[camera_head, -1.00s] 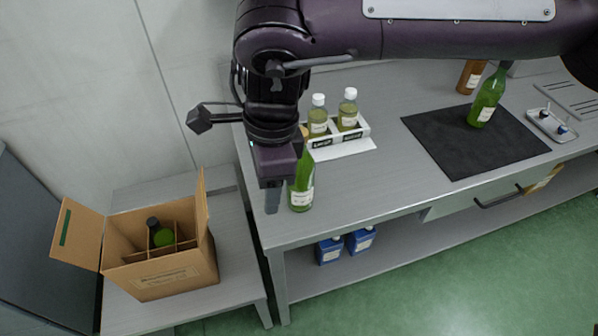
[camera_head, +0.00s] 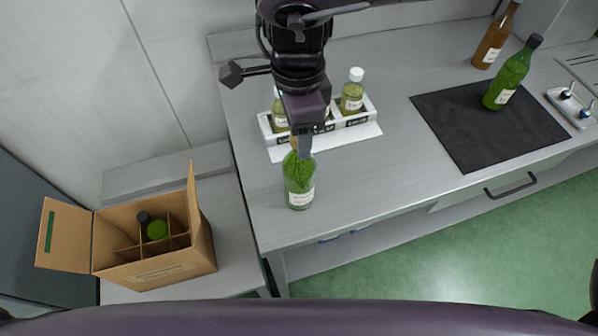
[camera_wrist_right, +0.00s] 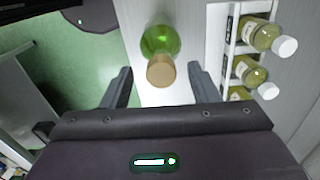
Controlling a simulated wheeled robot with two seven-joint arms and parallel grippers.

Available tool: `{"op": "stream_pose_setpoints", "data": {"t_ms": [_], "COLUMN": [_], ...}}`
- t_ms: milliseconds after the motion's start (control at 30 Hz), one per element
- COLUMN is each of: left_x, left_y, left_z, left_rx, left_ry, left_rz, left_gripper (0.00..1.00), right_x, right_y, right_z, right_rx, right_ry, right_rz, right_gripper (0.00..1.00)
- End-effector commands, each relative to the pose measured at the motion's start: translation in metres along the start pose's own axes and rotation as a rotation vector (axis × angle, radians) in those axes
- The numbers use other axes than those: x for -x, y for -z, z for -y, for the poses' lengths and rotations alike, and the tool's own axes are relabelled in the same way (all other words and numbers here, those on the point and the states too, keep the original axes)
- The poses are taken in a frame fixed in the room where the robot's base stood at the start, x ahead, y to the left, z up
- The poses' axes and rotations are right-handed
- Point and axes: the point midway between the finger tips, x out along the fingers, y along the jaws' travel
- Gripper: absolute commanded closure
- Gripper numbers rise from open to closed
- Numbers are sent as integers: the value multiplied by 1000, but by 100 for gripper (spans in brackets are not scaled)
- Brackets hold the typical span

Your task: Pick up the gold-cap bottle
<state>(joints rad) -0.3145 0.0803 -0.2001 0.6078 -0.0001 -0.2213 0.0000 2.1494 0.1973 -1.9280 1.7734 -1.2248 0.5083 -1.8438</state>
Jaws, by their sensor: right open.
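The gold-cap bottle (camera_head: 299,186) is green glass with a pale label and stands upright near the left front part of the grey counter. In the head view my gripper hides most of its cap. My left gripper is not in view.
A white rack (camera_head: 370,112) of small white-capped bottles stands close behind. A dark-capped green bottle (camera_head: 509,80) stands on a black mat (camera_head: 450,125), beside an amber bottle (camera_head: 492,42). A divided carton (camera_head: 205,245) holding dark-capped green glass stands lower left. The counter right of the bottle is clear.

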Motion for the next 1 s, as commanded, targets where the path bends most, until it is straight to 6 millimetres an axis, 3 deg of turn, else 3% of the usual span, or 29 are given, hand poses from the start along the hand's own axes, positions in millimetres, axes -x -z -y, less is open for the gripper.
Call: {"op": "stream_pose_setpoints", "data": {"t_ms": [33,200,467,867,1000], "left_x": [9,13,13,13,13], "left_y": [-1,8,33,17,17], "left_z": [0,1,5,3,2], "left_rx": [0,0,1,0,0], "left_ry": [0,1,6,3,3], "left_rz": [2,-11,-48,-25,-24], "left_gripper": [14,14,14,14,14], "right_x": [-4,-26,-30,-30,-28], "right_y": [1,1,1,1,0], "right_z": [-3,-2,-2,-2,-1], "right_rx": [2,-1,0,0,0], "right_ry": [-5,-2,0,0,3], "right_rz": [-1,-1,0,0,1], "right_gripper": [45,45,45,96,98]}}
